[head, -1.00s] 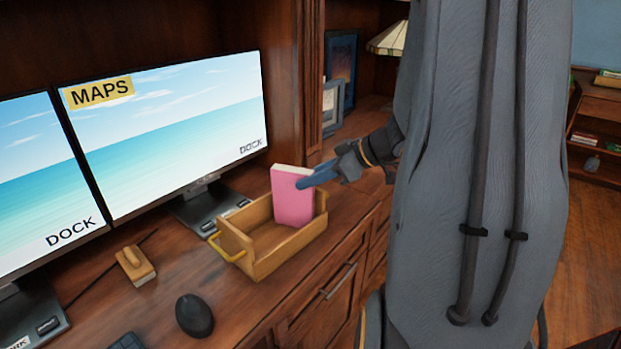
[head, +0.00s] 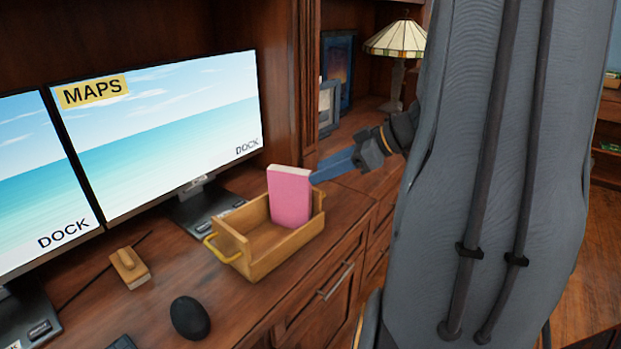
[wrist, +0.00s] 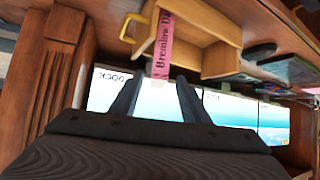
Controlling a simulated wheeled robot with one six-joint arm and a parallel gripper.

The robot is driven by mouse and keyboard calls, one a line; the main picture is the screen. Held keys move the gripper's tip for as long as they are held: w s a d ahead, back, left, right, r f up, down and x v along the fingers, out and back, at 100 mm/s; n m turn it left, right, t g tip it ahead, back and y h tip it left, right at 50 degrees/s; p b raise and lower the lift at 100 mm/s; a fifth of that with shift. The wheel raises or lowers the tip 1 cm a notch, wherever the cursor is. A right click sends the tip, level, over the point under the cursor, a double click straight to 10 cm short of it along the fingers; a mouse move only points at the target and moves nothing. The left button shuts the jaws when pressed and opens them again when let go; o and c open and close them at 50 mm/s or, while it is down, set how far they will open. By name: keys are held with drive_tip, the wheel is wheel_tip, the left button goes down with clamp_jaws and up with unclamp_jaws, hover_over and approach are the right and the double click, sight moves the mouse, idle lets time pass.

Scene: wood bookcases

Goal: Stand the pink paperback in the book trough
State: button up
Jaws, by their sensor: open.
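The pink paperback (head: 289,199) stands upright in the wooden book trough (head: 262,265), toward its right end, with its top above the walls. My gripper (head: 325,172) is just to the right of the book, apart from it, open and empty. In the wrist view, the book's pink spine (wrist: 163,50) with dark lettering lies ahead of the two open fingers (wrist: 156,100), with the trough (wrist: 205,25) around its lower part.
Two monitors (head: 165,140) stand behind the trough. A black mouse (head: 190,318) and a small wooden block-like object (head: 129,268) lie on the desk to the left. A lamp (head: 397,40) and frames (head: 330,105) stand at the back right.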

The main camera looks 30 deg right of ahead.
drive_tip(key=v, duration=0.6)
drive_tip(key=s+a+f+m+g+h, duration=0.3)
drive_tip(key=a+f, duration=0.3)
drive_tip(key=a, duration=0.4)
drive_tip(key=s+a+f+m+g+h, duration=0.3)
drive_tip(key=s+a+f+m+g, duration=0.2)
drive_tip(key=a, duration=0.6)
drive_tip(key=shift+a+f+g+h+b, duration=0.15)
drive_tip(key=shift+f+g+h+b, duration=0.2)
drive_tip(key=shift+f, duration=0.5)
drive_tip(key=shift+s, duration=0.1)
drive_tip(key=shift+a, duration=0.1)
drive_tip(key=shift+s+a+r+p, duration=0.1)
drive_tip(key=shift+a+r+p, duration=0.25)
drive_tip(key=shift+a+p, duration=0.3)
